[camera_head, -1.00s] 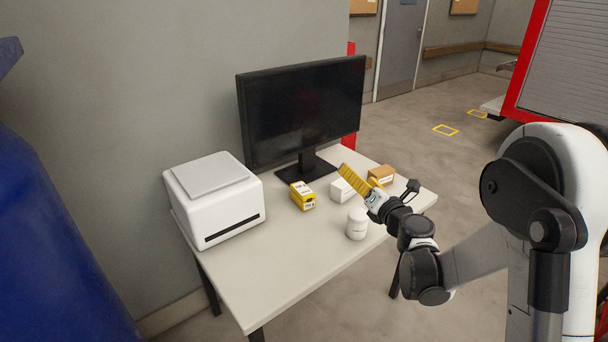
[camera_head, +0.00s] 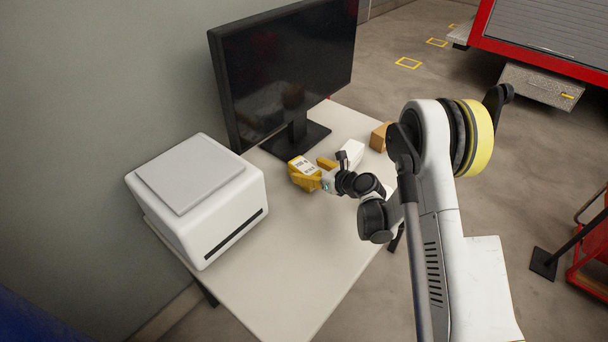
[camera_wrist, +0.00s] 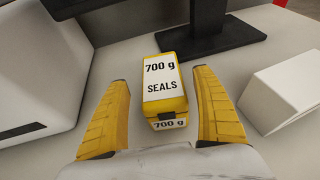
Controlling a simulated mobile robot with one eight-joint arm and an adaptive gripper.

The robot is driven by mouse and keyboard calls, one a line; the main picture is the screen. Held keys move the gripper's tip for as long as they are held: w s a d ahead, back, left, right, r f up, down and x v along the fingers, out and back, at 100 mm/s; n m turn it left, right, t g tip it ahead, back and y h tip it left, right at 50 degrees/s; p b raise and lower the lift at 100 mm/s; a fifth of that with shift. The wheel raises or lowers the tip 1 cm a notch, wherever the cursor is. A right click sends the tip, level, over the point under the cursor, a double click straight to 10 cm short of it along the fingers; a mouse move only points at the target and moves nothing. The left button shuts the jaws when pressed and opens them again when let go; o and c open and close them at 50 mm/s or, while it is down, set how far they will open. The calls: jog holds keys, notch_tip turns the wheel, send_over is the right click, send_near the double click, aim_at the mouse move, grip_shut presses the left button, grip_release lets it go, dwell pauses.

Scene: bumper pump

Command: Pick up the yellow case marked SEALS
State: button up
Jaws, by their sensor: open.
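The yellow case marked SEALS (camera_wrist: 165,90) lies on the white table, its white label reading "700 g SEALS" facing up. In the wrist view it sits between the two yellow fingers of my gripper (camera_wrist: 163,115), with a gap on each side. The fingers are open and do not touch it. In the head view the case (camera_head: 302,168) is in front of the monitor stand, and my gripper (camera_head: 318,172) is right at it, partly overlapping it.
A white box (camera_wrist: 285,95) lies to the right of the right finger. The monitor base (camera_wrist: 210,38) is just behind the case. A white printer-like machine (camera_head: 195,200) stands left. A brown box (camera_head: 380,136) is at the table's far right. The front of the table (camera_head: 290,270) is clear.

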aim_at(297, 164)
jog(key=x, duration=0.2)
jog(key=b+x, duration=0.1)
jog(key=x, duration=0.1)
jog(key=b+x, duration=0.1)
jog(key=x, duration=0.1)
jog(key=shift+w+a+r, duration=0.15)
jog(key=shift+w, duration=0.2)
jog(key=c, duration=1.5)
jog(key=shift+r, duration=0.15)
